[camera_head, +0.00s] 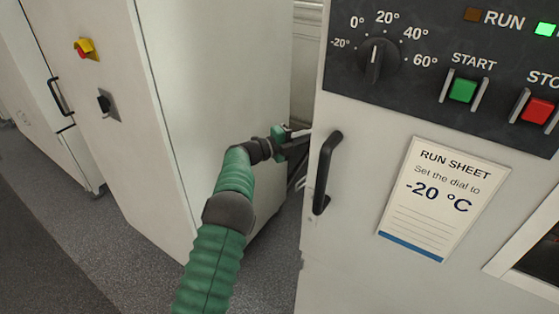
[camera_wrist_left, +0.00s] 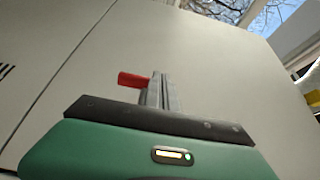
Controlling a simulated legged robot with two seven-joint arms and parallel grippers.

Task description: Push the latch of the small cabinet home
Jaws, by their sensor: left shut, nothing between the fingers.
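A red latch tab (camera_wrist_left: 132,79) shows in the wrist view, just left of my shut fingers. It stands out against a pale cabinet panel (camera_wrist_left: 230,85); I cannot tell whether it touches the fingers. My left gripper (camera_wrist_left: 160,88) is shut and empty, its tips toward that panel. In the head view, my left gripper (camera_head: 304,133) is by the left side of the cabinet with the dial (camera_head: 365,175), near its black door handle (camera_head: 325,172). The latch is hidden in the head view. My right gripper is in neither view.
A tall pale cabinet (camera_head: 215,70) with a red and yellow button (camera_head: 85,48) stands to the left. A narrow gap separates it from the dial cabinet. A control panel (camera_head: 430,90) and run sheet (camera_head: 440,198) are on the right. Grey floor (camera_head: 90,240) is open at lower left.

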